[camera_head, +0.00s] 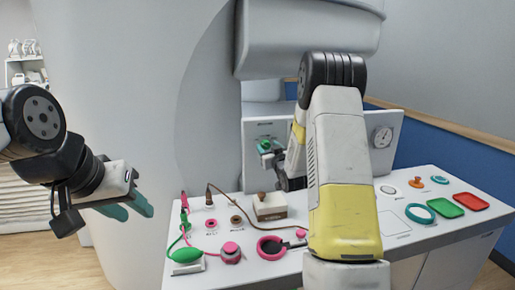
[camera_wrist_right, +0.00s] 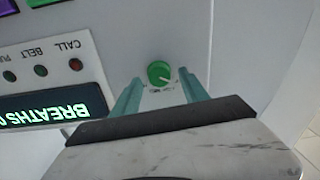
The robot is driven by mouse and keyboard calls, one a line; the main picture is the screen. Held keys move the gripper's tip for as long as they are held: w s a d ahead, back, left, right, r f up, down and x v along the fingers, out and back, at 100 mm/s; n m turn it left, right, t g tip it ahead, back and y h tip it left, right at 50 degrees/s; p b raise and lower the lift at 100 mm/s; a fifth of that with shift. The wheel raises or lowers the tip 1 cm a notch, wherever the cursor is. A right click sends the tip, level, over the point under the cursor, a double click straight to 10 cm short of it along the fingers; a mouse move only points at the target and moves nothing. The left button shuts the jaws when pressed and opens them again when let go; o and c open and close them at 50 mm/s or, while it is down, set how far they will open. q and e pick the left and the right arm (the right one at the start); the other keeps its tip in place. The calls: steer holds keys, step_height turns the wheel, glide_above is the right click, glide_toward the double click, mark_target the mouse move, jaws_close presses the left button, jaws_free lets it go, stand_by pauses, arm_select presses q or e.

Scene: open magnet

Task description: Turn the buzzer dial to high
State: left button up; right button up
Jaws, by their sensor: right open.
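The buzzer dial (camera_wrist_right: 160,72) is a round green knob with a white pointer mark, on a pale panel in the right wrist view. The pointer slants toward the lower right of that picture. Small lettering by the dial is too small to read. My right gripper (camera_wrist_right: 161,84) is open, with one teal finger on each side of the dial and a visible gap to it. In the head view my right gripper (camera_head: 268,148) is at the upright panel (camera_head: 252,130) behind the counter, partly hidden by my arm. My left gripper (camera_head: 136,211) is open and empty, left of the counter.
A dark display (camera_wrist_right: 50,112) reading BREATHS and several small coloured buttons are left of the dial. The counter (camera_head: 395,242) holds a green squeeze bulb (camera_head: 183,254), a pink ring (camera_head: 270,247), a cream box (camera_head: 270,207), a teal ring (camera_head: 420,213) and green and red trays. A gauge (camera_head: 383,136) is on the panel's right.

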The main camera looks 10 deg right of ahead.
steer(key=shift+w, duration=0.45)
jaws_close()
